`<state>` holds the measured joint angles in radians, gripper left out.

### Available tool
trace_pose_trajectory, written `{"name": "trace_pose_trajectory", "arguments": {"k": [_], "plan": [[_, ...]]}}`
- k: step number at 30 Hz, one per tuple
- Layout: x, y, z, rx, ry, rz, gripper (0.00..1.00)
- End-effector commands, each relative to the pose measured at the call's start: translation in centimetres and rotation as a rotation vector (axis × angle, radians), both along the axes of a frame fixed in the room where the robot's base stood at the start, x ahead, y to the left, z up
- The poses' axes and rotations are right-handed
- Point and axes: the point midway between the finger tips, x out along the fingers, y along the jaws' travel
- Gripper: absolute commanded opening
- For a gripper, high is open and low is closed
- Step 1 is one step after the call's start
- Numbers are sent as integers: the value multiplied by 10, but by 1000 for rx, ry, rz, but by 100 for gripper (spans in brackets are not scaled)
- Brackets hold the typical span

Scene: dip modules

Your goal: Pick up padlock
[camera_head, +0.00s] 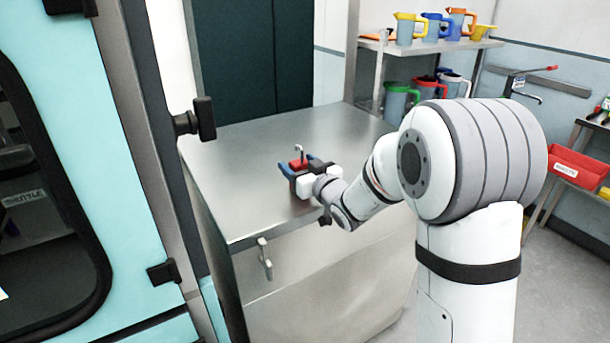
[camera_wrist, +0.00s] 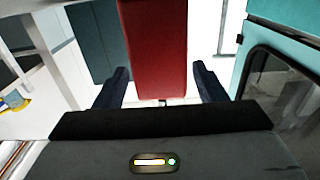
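The padlock (camera_head: 298,163) has a red body and a thin metal shackle that points up. It is at the worktop in the head view; I cannot tell whether it rests on the surface. My gripper (camera_head: 299,166) is low over the worktop, its blue fingers on either side of the red body. In the wrist view the padlock's red body (camera_wrist: 155,50) stands between the two dark fingers of my gripper (camera_wrist: 161,80). The left finger meets its edge in the picture; a narrow light gap shows at the right finger.
The metal worktop (camera_head: 245,150) is otherwise bare. A turquoise cabinet with a dark window (camera_head: 125,130) stands close on the left. A shelf (camera_head: 430,46) with coloured jugs is behind, and a red bin (camera_head: 578,165) is on the right.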

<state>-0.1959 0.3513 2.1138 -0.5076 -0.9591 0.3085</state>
Motion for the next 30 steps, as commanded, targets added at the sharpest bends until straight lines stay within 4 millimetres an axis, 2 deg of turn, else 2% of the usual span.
{"name": "trace_pose_trajectory", "arguments": {"k": [2, 17, 25, 30], "plan": [[0, 0, 0, 0, 0, 0, 57], [-1, 1, 0, 0, 0, 1, 17], [-1, 1, 4, 1, -2, 2, 16], [-1, 1, 29, 2, -6, 2, 16]]}}
